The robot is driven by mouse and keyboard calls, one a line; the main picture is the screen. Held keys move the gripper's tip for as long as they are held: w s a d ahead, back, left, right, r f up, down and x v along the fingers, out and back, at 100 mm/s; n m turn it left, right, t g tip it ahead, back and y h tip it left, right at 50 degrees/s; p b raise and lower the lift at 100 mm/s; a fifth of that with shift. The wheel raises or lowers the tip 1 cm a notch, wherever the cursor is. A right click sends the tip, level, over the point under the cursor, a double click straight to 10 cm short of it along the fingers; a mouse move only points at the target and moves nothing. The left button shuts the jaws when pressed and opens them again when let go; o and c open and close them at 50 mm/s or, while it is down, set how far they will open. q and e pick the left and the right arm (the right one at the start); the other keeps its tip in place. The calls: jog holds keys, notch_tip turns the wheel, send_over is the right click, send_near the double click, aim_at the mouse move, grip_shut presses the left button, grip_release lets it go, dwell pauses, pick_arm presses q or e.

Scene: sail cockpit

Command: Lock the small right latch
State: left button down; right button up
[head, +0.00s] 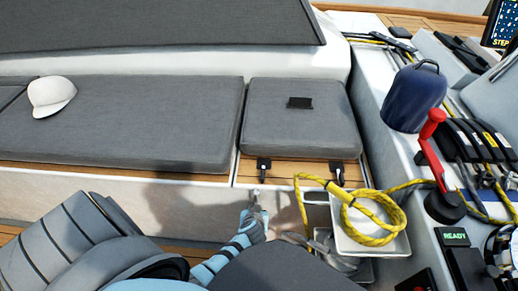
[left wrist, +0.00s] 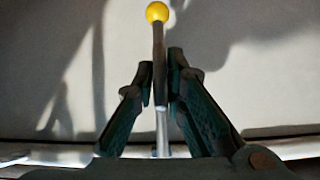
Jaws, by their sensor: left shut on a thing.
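Two small dark latches sit on the front edge of the short bench section: a left latch (head: 263,166) and a right latch (head: 337,175). Both are too small to tell locked from unlocked. My left gripper (head: 257,200) is below the left latch, in front of the white bench face, to the left of the right latch and apart from it. In the left wrist view, my left gripper (left wrist: 160,85) is shut on a thin rod (left wrist: 159,42) with a yellow ball (left wrist: 157,11) at its far end. My right gripper is not in view.
A white bin (head: 370,247) with a coiled yellow rope (head: 372,215) stands just below the right latch. A grey cushion (head: 300,120) with a small black object lies behind the latches.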

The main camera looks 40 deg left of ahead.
aim_at(256, 193)
pick_arm(q)
jog(key=c, duration=1.7)
grip_release()
notch_tip(256, 193, up, 10)
jog(key=shift+f, duration=0.1)
jog(key=shift+s, duration=0.1)
